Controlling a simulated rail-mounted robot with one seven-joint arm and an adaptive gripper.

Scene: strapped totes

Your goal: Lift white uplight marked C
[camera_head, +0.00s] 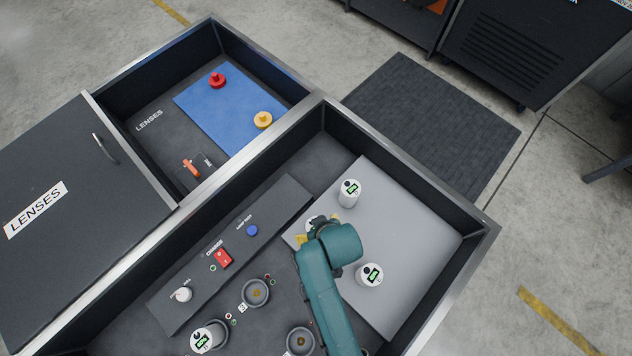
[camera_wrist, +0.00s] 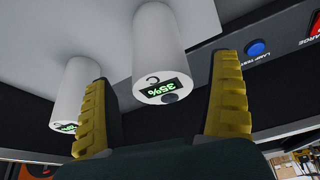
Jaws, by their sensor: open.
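A white cylindrical uplight (camera_wrist: 160,62) with a green 35% display and a round mark resembling a C is central in the wrist view. It stands on the grey board between and just ahead of my gripper's (camera_wrist: 160,105) open yellow fingers, with gaps on both sides. In the head view this uplight (camera_head: 312,222) is mostly hidden by my gripper (camera_head: 318,229). A second white uplight (camera_wrist: 75,95) shows at left in the wrist view, partly behind the left finger. In the head view, other white uplights stand on the board (camera_head: 349,193) and nearer the front (camera_head: 370,275); their letters are unreadable.
The grey board (camera_head: 420,230) has free room at right. A sloped panel holds a blue button (camera_head: 252,230), red switch (camera_head: 223,258) and white knob (camera_head: 183,294). Round sockets (camera_head: 255,292) lie in front; one holds a white uplight (camera_head: 208,337). Tote walls (camera_head: 400,160) surround this area.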

